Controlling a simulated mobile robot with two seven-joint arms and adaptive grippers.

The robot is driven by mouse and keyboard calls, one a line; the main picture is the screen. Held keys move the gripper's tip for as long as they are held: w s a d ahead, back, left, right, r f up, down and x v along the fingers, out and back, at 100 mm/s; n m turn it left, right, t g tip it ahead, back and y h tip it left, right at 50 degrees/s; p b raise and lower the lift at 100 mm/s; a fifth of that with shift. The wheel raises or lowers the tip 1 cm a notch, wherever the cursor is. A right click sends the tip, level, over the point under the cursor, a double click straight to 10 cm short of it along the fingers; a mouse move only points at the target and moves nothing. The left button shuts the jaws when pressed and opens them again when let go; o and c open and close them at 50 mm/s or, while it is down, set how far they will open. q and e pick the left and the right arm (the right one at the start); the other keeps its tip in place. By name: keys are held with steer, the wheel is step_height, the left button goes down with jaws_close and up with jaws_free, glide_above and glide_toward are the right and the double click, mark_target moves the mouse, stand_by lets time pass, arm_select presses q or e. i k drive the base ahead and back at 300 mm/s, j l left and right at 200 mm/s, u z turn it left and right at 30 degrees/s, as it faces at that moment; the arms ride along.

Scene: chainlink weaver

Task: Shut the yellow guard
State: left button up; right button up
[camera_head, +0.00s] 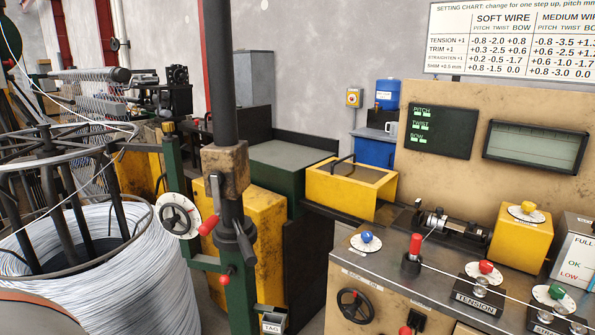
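The yellow guard (340,193) is a box-like cover with a dark panel in its top and a black bar handle (341,160) on its left side. It sits in the middle of the head view, at the back left end of the machine bench (395,262). To its right, a metal shaft mechanism (445,224) on the bench is uncovered. I cannot tell from this view how the guard is hinged or mounted. Neither of my grippers is in view.
A dark post (218,70) with red-knobbed levers stands in front, left of the guard. A large wire coil (150,285) fills the lower left. Red (486,267), blue (367,238) and green dials sit on the bench, with a red-topped lever (413,250) among them.

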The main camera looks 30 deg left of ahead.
mark_target(343, 185)
steer(key=u, duration=0.7)
steer(key=z, duration=0.1)
steer(key=i, duration=0.05)
